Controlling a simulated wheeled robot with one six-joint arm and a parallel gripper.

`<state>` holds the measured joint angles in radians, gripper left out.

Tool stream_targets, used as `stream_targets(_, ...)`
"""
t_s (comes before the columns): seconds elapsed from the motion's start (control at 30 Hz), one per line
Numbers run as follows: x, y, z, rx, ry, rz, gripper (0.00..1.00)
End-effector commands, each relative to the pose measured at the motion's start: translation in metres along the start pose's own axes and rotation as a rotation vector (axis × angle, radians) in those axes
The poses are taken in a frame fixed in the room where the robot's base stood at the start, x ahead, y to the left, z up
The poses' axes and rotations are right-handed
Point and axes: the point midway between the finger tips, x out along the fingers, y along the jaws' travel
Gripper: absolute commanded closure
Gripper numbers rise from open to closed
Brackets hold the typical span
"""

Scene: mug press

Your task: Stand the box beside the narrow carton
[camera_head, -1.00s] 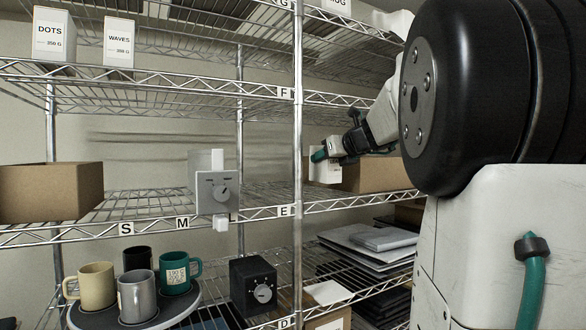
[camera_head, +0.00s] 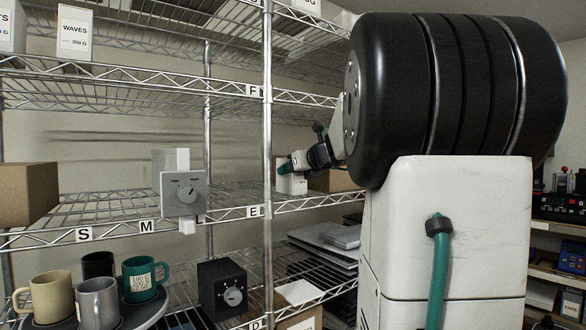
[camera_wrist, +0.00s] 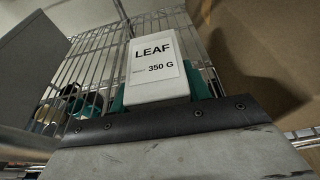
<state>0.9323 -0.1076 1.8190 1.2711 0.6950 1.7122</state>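A white box labelled LEAF 350 G (camera_wrist: 156,72) is between the teal fingers of my gripper (camera_wrist: 162,96) in the wrist view. My gripper (camera_head: 290,168) is shut on it. In the head view the white box (camera_head: 292,184) shows just right of the front post, near the level of shelf E. I cannot tell whether it touches the shelf. A white carton labelled WAVES (camera_head: 75,33) stands upright on the upper shelf at the left. Left of it is a DOTS carton (camera_head: 8,30), cut by the picture edge. WAVES looks like the narrower one.
The front post (camera_head: 267,130) stands left of my gripper. Upper shelf right of WAVES looks clear.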

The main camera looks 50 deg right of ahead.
Motion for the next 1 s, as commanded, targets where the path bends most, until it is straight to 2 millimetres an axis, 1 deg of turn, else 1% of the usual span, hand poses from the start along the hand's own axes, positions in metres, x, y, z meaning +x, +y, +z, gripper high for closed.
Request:
stream_targets(0.03, 0.0, 0.0, 0.0, 0.0, 0.0, 0.0, 0.42)
stream_targets(0.07, 0.0, 0.001, 0.0, 0.0, 0.0, 0.001, 0.33)
stream_targets(0.1, 0.0, 0.001, 0.0, 0.0, 0.0, 0.001, 0.31)
stream_targets(0.37, 0.0, 0.001, 0.001, -0.001, 0.0, 0.001, 0.31)
stream_targets(0.43, -0.003, 0.001, 0.003, -0.001, 0.0, 0.001, 0.31)
stream_targets(0.57, -0.022, 0.0, 0.004, -0.001, -0.001, -0.002, 0.31)
stream_targets(0.7, -0.048, 0.002, 0.004, -0.001, -0.001, -0.001, 0.31)
stream_targets(0.8, -0.063, 0.002, 0.004, -0.001, -0.001, -0.001, 0.31)
stream_targets(0.9, -0.073, 0.002, 0.003, -0.001, 0.001, -0.001, 0.31)
stream_targets(1.0, -0.078, 0.002, 0.003, -0.001, 0.001, 0.001, 0.31)
